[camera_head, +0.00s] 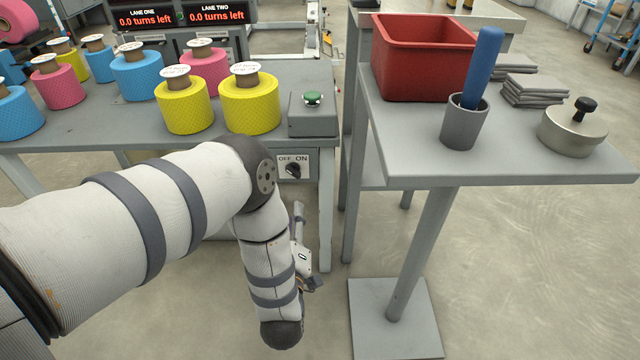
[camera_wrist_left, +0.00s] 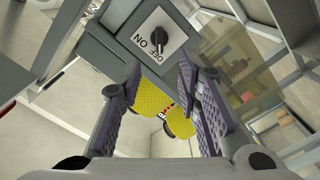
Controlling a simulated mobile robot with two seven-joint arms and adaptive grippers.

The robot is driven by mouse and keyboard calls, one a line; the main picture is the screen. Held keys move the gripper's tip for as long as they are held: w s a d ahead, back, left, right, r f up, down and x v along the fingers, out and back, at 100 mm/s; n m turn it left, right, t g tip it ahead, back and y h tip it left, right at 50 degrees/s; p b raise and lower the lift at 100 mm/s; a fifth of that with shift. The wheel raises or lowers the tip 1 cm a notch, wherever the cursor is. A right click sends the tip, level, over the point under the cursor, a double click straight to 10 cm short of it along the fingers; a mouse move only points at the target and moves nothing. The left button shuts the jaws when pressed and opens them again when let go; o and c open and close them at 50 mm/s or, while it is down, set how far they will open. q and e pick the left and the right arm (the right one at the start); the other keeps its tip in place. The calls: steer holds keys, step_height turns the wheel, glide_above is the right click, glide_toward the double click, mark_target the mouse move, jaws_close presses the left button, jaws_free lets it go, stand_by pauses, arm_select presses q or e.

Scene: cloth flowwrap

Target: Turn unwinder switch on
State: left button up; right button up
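The unwinder switch (camera_head: 293,170) is a black rotary knob on a white OFF/ON plate, on the table's front below the grey button box. It also shows near the top of the left wrist view (camera_wrist_left: 157,38). I cannot tell clearly which word the knob points at. My left gripper (camera_head: 299,214) is below the switch in the head view, partly hidden by my left arm. In the left wrist view its two fingers (camera_wrist_left: 160,72) are apart with nothing held between them. The knob is beyond the fingertips, not touched. My right gripper is out of view.
Blue, pink and yellow rolls (camera_head: 249,103) stand on the grey table. A green button (camera_head: 313,98) tops the box above the switch. Lane displays (camera_head: 211,15) read 0.0 turns left. The side table (camera_head: 420,160) at right holds a red bin (camera_head: 420,60) and a grey cup (camera_head: 464,125).

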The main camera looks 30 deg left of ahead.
mark_target(293, 174)
arm_select(q)
steer(key=b+x, duration=0.2)
steer(key=x, duration=0.9)
steer(key=shift+a+r, duration=0.1)
steer(key=shift+a, duration=0.05)
steer(key=shift+w+a+r+b, duration=0.1)
steer(key=shift+w+a+b, duration=0.2)
steer(key=shift+w, duration=0.2)
jaws_close()
